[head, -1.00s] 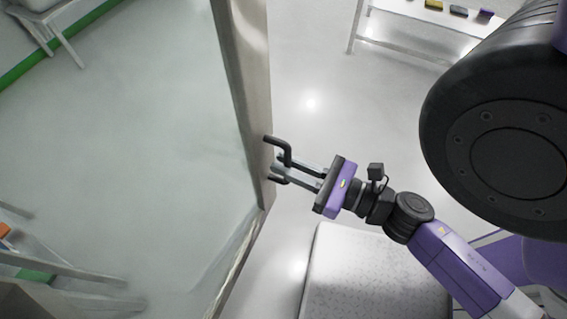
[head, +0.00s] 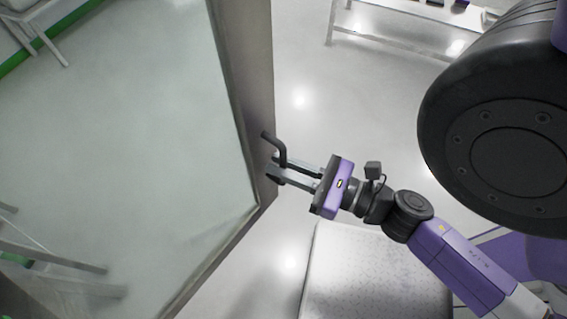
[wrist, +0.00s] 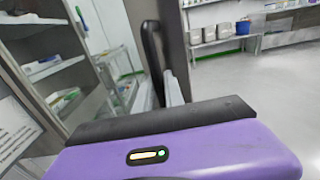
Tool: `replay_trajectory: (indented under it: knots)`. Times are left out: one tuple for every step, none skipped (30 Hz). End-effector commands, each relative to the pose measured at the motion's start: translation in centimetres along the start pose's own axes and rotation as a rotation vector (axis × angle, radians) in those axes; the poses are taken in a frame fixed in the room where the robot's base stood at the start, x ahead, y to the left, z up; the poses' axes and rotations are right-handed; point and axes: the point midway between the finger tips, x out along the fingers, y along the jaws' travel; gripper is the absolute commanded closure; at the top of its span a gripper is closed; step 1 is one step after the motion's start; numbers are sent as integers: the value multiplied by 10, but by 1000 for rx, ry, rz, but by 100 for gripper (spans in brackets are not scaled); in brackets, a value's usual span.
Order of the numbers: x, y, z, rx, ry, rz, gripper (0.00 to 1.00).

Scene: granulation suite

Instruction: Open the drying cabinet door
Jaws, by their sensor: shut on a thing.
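The drying cabinet door (head: 232,95) is a framed glass panel that fills the left of the head view. Its edge runs down the middle of that view. A dark bar handle (head: 279,148) stands out from the door's frame. My gripper (head: 277,170) reaches it from the right, with its fingers shut on the handle. The handle (wrist: 152,60) also shows upright in the wrist view, beyond my purple gripper body.
A white bench (head: 400,38) stands at the top right of the head view. A pale speckled surface (head: 375,275) lies below my arm. The wrist view shows shelves (wrist: 50,66) at left and a blue bin (wrist: 243,27) at back. Open floor (head: 340,105) lies right of the door.

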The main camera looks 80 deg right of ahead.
Motion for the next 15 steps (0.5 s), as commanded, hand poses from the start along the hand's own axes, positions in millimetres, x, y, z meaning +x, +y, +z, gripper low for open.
replay_trajectory:
  knots:
    - [0,-1,-1,-2,2,-2,100]
    - [0,-1,-1,-2,2,-2,100]
    - [0,-1,-1,-2,2,-2,100]
    - [0,-1,-1,-2,2,-2,81]
    - [0,0,-1,-2,2,-1,75]
    - [0,0,-1,-1,2,-1,67]
    - [0,0,-1,-1,2,-1,65]
    - [0,0,-1,-1,2,-1,65]
    - [0,0,-1,-1,2,-1,65]
    - [0,0,-1,-1,1,-1,65]
    - [0,0,-1,-1,1,-1,65]
    - [0,0,0,-1,1,-1,65]
    - [0,0,0,-1,1,0,65]
    - [0,0,0,0,1,0,65]
    - [0,0,0,0,1,0,65]
